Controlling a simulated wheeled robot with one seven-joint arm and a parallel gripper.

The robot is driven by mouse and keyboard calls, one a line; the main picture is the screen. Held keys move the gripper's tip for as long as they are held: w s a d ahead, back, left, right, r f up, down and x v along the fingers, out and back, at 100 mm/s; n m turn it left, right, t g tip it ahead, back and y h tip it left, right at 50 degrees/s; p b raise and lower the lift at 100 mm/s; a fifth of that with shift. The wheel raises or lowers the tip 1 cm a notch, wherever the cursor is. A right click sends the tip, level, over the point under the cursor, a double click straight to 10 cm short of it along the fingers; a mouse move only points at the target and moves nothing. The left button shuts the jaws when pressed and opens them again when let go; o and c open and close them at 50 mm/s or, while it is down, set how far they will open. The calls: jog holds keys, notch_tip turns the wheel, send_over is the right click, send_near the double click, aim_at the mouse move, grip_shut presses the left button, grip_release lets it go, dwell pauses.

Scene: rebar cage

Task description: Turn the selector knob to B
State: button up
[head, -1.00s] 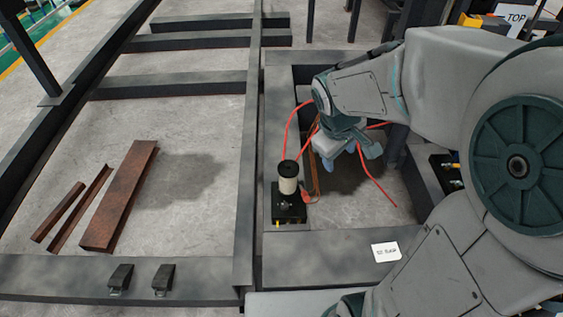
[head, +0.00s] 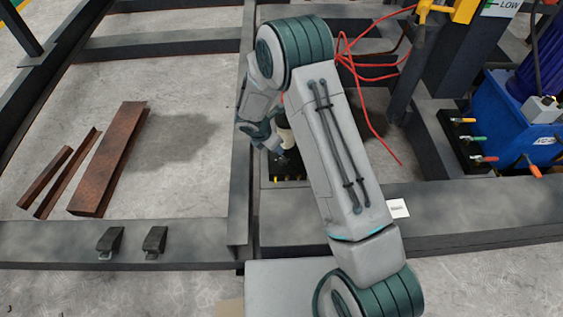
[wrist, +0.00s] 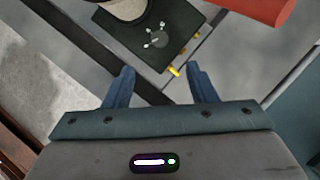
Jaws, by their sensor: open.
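A dark box (wrist: 125,30) shows at the top of the wrist view, with a small grey round fitting (wrist: 158,38) with pale spokes on top; it may be the selector knob. No letter B is legible. A cream cylinder (wrist: 122,8) stands beside the fitting, and a yellow peg (wrist: 174,71) sticks out of the box's near side. My gripper (wrist: 163,84) has its two blue fingers apart and nothing between them, just short of the box. In the head view the box (head: 288,181) and cylinder (head: 284,135) are partly hidden by my arm.
Steel beams (head: 244,150) frame the spot. Red hoses (head: 365,100) lie behind my arm. A white label (head: 398,208) sits on the front beam. At right are a dark block with coloured valves (head: 455,140) and a blue unit (head: 500,115). Rusty channels (head: 110,160) lie left.

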aim_at(283, 159)
jog(key=b+x, duration=0.2)
jog(key=x, duration=1.2)
jog(key=shift+a+f+b, duration=0.15)
jog(key=shift+f+b, duration=0.15)
jog(key=shift+b, duration=0.1)
jog(key=c, duration=1)
